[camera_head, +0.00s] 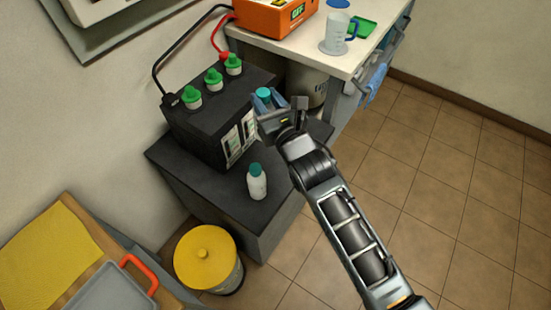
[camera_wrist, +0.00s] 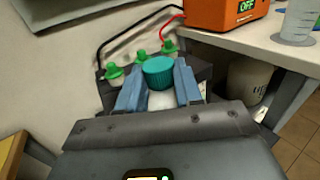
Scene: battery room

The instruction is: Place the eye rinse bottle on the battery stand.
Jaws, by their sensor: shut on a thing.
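My gripper (camera_head: 271,104) is shut on a white bottle with a teal cap (camera_head: 263,93), which I take to be the eye rinse bottle; its label is not readable. In the wrist view the cap (camera_wrist: 158,71) stands up between the two blue fingers, and most of the body is hidden. The battery stand (camera_head: 178,172) is a low dark grey block with a flat top. The held bottle is near the stand's far right end, beside the battery; I cannot tell whether it touches the top.
A black battery (camera_head: 195,135) with green caps fills the stand's back left. A second white bottle (camera_head: 257,187) with a green cap stands upright on its front part. A white bench (camera_head: 300,48) with an orange charger (camera_head: 268,20) is behind. A yellow-lidded bin (camera_head: 205,257) stands in front.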

